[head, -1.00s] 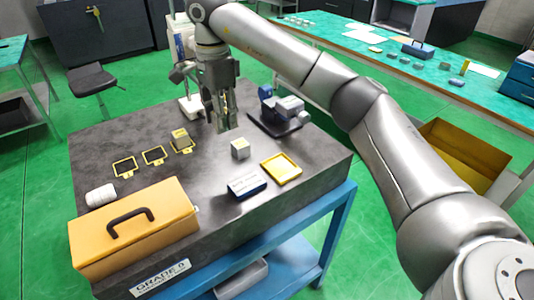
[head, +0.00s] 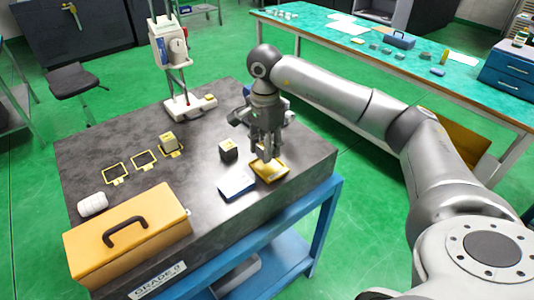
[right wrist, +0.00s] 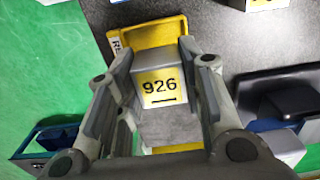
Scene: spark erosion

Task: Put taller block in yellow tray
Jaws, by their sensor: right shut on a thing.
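My right gripper (head: 266,157) is over the yellow tray (head: 281,170) near the right side of the dark table. It is shut on a grey block (right wrist: 158,70) with a yellow label reading 926, which shows between the fingers in the right wrist view. The tray (right wrist: 140,36) shows behind and around this block. I cannot tell whether the block touches the tray floor. Another grey block (head: 228,151) stands on the table left of the tray. A third block (head: 169,142) stands at a yellow frame further left. My left gripper is not in view.
A blue and white box (head: 236,188) lies just left of the tray. A yellow case (head: 128,235) with a black handle and a white roll (head: 92,204) are at the left. A white stand (head: 188,106) is at the back. The table's right edge is close.

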